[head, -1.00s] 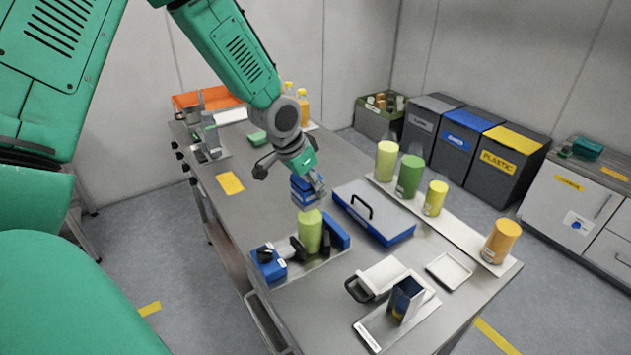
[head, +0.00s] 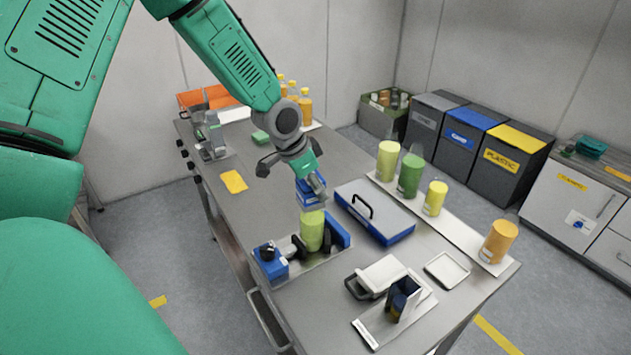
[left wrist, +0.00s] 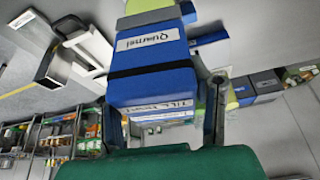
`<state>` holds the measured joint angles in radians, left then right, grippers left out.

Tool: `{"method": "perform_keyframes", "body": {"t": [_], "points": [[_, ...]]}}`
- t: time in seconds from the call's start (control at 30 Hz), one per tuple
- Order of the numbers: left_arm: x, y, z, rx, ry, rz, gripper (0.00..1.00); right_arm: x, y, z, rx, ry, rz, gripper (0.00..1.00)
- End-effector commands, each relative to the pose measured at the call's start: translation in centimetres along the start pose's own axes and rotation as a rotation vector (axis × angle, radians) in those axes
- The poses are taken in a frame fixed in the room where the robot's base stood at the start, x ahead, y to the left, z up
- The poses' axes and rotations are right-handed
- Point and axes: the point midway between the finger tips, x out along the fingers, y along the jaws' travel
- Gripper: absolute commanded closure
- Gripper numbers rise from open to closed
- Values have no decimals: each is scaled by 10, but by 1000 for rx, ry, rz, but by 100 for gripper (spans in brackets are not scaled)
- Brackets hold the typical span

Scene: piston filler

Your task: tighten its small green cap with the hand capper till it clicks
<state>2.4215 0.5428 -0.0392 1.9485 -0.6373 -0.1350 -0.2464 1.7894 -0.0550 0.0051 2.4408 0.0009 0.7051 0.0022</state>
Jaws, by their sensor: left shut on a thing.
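My left gripper (head: 316,188) is shut on the blue hand capper (head: 309,196) and holds it upright over the light green bottle (head: 312,236). The bottle stands between the black pads of a blue clamp (head: 272,266). The capper's lower end is at the bottle's top; I cannot tell whether they touch. The small green cap is not distinguishable; the capper covers that spot. In the left wrist view the blue capper (left wrist: 155,88) sits between the fingers, with a white label and a black band, and light green (left wrist: 150,20) shows beyond it. My right gripper is not in view.
A blue-and-grey case (head: 375,212) lies right of the clamp. Behind it, several coloured containers stand on a long white tray (head: 462,236). A dark-blue holder (head: 403,298) and a small white tray (head: 448,270) are near the front. A yellow cloth (head: 234,181) lies left on the table.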

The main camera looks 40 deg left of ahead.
Motion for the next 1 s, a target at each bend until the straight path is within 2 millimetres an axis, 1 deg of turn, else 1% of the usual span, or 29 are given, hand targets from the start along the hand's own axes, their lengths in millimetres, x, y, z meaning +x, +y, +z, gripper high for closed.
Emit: {"method": "perform_keyframes", "body": {"t": [0.03, 0.3, 0.77, 0.87, 1.0], "points": [[-2, 1, -2, 18, 1, 8, 100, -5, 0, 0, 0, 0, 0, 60], [-2, 1, 0, 117, 3, 49, 100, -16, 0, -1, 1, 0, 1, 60], [0, 0, 2, 158, 5, 68, 100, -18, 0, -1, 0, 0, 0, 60], [-2, 2, 2, 237, 8, 102, 100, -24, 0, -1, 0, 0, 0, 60], [-2, 4, 4, 383, 7, 160, 100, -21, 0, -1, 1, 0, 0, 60]]}}
